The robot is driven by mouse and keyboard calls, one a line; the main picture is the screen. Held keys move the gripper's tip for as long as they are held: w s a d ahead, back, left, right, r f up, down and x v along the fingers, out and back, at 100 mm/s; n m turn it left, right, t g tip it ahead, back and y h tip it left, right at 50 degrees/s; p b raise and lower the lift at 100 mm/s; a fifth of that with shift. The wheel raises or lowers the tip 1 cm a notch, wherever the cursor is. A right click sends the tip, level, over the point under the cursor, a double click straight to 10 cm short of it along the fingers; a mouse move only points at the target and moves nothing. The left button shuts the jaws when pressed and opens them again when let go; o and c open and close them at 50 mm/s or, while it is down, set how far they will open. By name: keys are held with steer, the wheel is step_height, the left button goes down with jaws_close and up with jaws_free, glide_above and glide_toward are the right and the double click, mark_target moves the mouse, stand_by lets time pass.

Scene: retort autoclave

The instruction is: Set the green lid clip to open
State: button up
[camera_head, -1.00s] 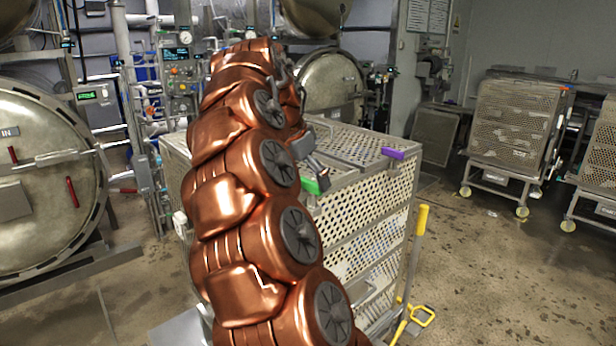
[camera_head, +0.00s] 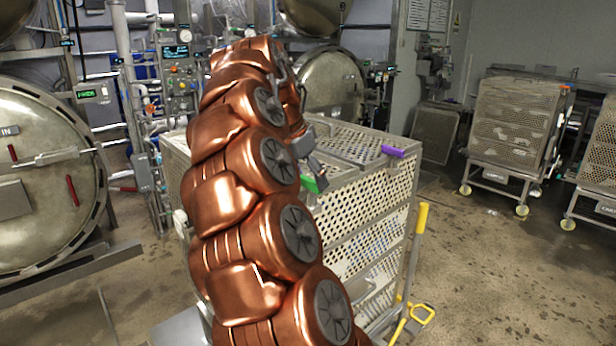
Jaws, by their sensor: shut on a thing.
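The green lid clip (camera_head: 312,184) sits on the near top edge of the perforated metal basket (camera_head: 360,205), just right of my copper arm. My gripper (camera_head: 312,172) is at the clip from above and is shut on it. The fingertips are small here and partly cover the clip. Whether the clip stands open or closed cannot be told. A purple clip (camera_head: 393,151) is on the basket's right top edge. My arm hides the basket's left front part.
A yellow-handled bar (camera_head: 421,220) stands at the basket's right front. Round autoclave doors (camera_head: 45,185) are at left and behind. Other basket trolleys (camera_head: 515,125) stand at right. The wet floor between is clear.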

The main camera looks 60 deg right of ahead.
steer(key=shift+f+b, duration=0.1)
steer(key=shift+b, duration=0.2)
steer(key=n+b, duration=0.1)
steer(key=n+t+b, duration=0.1)
steer(key=n, duration=0.1)
steer(key=shift+w+a+f+b, duration=0.15)
steer(key=shift+a+b, duration=0.1)
steer(key=shift+b, duration=0.15)
steer(key=n+b, duration=0.1)
steer(key=n+t+b, duration=0.1)
steer(key=n, duration=0.1)
steer(key=n+t+b, duration=0.1)
steer(key=n, duration=0.1)
steer(key=shift+s+a+b, duration=0.3)
steer(key=shift+b, duration=0.05)
steer(key=n, duration=0.1)
steer(key=n+t, duration=0.1)
steer(key=n, duration=0.1)
steer(key=n+y+b, duration=0.1)
steer(key=shift+s+a+r+n+t, duration=0.15)
steer(key=shift+s+r+n+t, duration=0.1)
steer(key=shift+n+t, duration=0.15)
steer(key=n, duration=0.1)
steer(key=n+y, duration=0.1)
steer(key=shift+s+r+n, duration=0.15)
steer(key=shift+n, duration=0.15)
steer(key=shift+s+n+t+y+p, duration=0.25)
steer(key=shift+n+t+y, duration=0.2)
steer(key=shift+n, duration=0.75)
steer(key=o, duration=1.1)
